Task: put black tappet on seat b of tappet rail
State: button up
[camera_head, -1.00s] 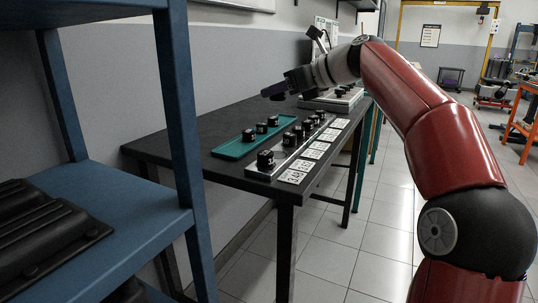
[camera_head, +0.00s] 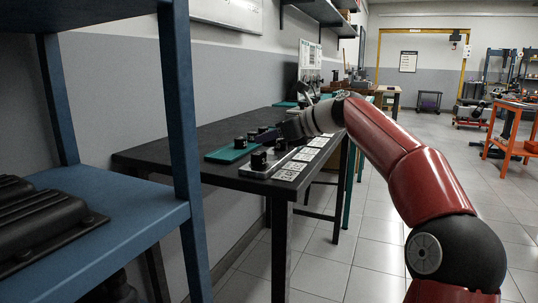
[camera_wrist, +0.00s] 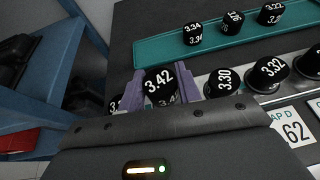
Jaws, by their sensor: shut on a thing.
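My gripper (camera_wrist: 162,84) has purple fingers, shut on a black tappet (camera_wrist: 158,84) marked 3.42 in the wrist view. In the head view my gripper (camera_head: 264,135) is low over the table, and the held tappet cannot be made out. The tappet rail (camera_head: 250,173) is a pale bar along the table's front. A black tappet (camera_head: 258,161) stands at its near end, partly showing beside the left finger in the wrist view (camera_wrist: 113,103). Tappets marked 3.30 (camera_wrist: 223,82) and 3.32 (camera_wrist: 270,72) stand right of the held one. I cannot read which seat is b.
A green tray (camera_head: 217,156) behind the rail holds several black tappets, including 3.34 (camera_wrist: 193,34). White cards (camera_head: 288,171) lie along the rail's front; one reads GAP D (camera_wrist: 292,125). A blue shelf (camera_head: 130,215) stands at the left.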

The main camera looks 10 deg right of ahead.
jog(key=shift+f+b, duration=1.45)
jog(key=shift+f, duration=0.05)
jog(key=shift+f, duration=0.2)
jog(key=o, duration=0.8)
jog(key=shift+r, duration=0.2)
jog(key=v, duration=1.2)
jog(key=shift+p, duration=0.4)
